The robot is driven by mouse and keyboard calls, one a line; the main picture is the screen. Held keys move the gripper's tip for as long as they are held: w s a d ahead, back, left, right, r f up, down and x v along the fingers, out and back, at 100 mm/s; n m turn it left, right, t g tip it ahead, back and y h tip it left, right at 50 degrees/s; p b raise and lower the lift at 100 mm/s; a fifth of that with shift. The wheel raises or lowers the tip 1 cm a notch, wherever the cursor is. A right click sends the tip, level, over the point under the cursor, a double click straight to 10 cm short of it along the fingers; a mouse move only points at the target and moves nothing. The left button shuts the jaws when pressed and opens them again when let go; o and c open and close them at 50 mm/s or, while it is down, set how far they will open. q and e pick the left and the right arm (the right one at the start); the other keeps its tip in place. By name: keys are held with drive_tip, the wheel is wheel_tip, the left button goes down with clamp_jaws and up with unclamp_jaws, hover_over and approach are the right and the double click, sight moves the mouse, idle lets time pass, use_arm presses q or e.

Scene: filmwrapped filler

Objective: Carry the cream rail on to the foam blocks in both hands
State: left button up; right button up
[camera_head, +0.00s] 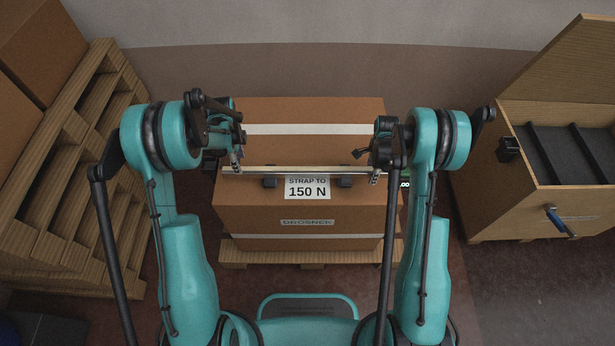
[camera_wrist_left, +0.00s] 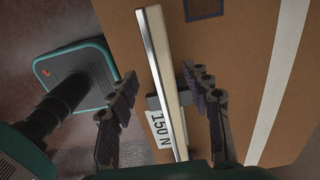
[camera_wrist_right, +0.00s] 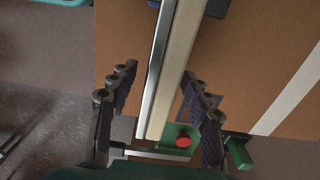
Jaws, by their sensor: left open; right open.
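The cream rail (camera_head: 305,170) lies level along the top of a large brown carton, over two dark foam blocks (camera_head: 269,182) (camera_head: 345,181) that show at its near side. Whether its underside touches them is hidden. My left gripper (camera_head: 236,158) is open at the rail's left end. In the left wrist view the rail (camera_wrist_left: 166,75) passes between its parted fingers (camera_wrist_left: 160,88). My right gripper (camera_head: 376,174) is open at the right end. In the right wrist view the rail (camera_wrist_right: 176,60) runs between its fingers (camera_wrist_right: 160,85).
The carton (camera_head: 300,208) has white straps and a "STRAP TO 150 N" label (camera_head: 307,188), and stands on a pallet (camera_head: 310,250). A green device with a red button (camera_wrist_right: 183,142) is near the right end. An open wooden crate (camera_head: 520,195) is at right, slatted pallets (camera_head: 75,160) at left.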

drive_tip(key=shift+r, duration=0.2)
use_arm(q)
wheel_tip(320, 180, up, 6)
drive_tip(key=shift+f, duration=0.25)
use_arm(e)
wheel_tip(320, 180, up, 12)
drive_tip(key=shift+f, duration=0.2)
